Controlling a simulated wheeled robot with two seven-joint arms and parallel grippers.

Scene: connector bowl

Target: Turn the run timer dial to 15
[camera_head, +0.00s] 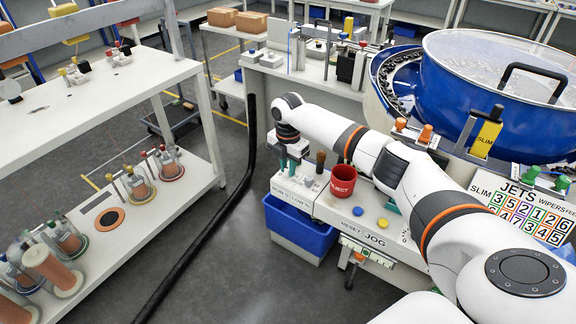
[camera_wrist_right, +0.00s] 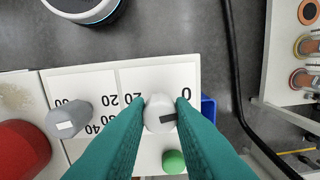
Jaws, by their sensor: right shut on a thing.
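My right gripper (camera_head: 291,160) reaches down over the white control panel (camera_head: 312,186) at the front of the bench. In the right wrist view its two green fingers (camera_wrist_right: 162,114) are shut on a white dial (camera_wrist_right: 160,108), one on each side. The dial has a dark mark on its right part. A "0" shows up and right of the dial and a "20" up and left; the fingers hide other parts of its scale. A grey knob (camera_wrist_right: 69,119) with its own numbers stands to the left. I cannot read which dial is named run timer. My left gripper is not in view.
A red REJECT cup (camera_head: 343,181) stands right of the gripper; a green knob (camera_wrist_right: 173,162) is close by the fingers. A blue bin (camera_head: 300,232) sits below the panel. A large blue bowl (camera_head: 480,95) stands at right, a white shelf (camera_head: 110,160) at left.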

